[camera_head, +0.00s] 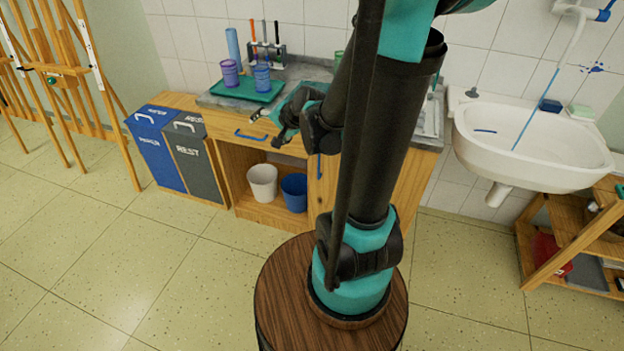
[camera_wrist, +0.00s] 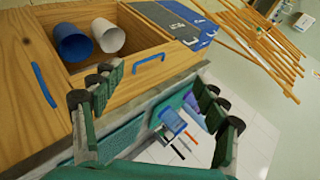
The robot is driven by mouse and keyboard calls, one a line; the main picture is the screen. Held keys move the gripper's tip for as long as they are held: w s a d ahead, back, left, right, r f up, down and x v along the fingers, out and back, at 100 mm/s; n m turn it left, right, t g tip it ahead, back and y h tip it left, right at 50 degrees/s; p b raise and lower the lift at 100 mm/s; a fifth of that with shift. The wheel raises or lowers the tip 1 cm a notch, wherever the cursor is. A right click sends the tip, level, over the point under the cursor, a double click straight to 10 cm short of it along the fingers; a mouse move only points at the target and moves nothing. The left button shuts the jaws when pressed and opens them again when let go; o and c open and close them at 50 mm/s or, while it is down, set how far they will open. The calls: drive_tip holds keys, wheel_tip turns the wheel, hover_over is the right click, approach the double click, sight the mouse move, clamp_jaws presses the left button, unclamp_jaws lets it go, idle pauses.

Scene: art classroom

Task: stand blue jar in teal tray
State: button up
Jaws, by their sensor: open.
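The blue jar (camera_head: 262,79) stands upright, apparently on the right part of the teal tray (camera_head: 236,94), on the counter. In the wrist view, which is turned over, the blue jar (camera_wrist: 172,120) shows beyond the gap between the fingers. My gripper (camera_wrist: 157,88) is open with nothing between its fingers. In the head view my gripper (camera_head: 268,124) is in front of the counter, to the right of the tray and apart from the jar. The jar's contact with the tray is too small to judge exactly.
A purple jar (camera_head: 230,73) stands left of the blue jar. Behind are a blue cylinder (camera_head: 233,46) and a rack of tools (camera_head: 266,48). A sink (camera_head: 530,140) is at right. White (camera_head: 262,182) and blue (camera_head: 294,192) bins sit under the counter. My arm hides part of the counter.

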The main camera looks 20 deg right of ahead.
drive_tip(key=s+d+f+n+g+h, duration=0.2)
drive_tip(key=s+d+f+n, duration=0.1)
drive_tip(key=s, duration=0.5)
drive_tip(key=s+d+f+n+g+h, duration=0.2)
drive_tip(key=s+d+n, duration=0.3)
drive_tip(key=s, duration=0.4)
drive_tip(key=shift+s+d+f+n+h, duration=0.3)
drive_tip(key=shift+d+f+h, duration=0.1)
drive_tip(key=shift+f, duration=0.35)
drive_tip(key=shift+c, duration=0.6)
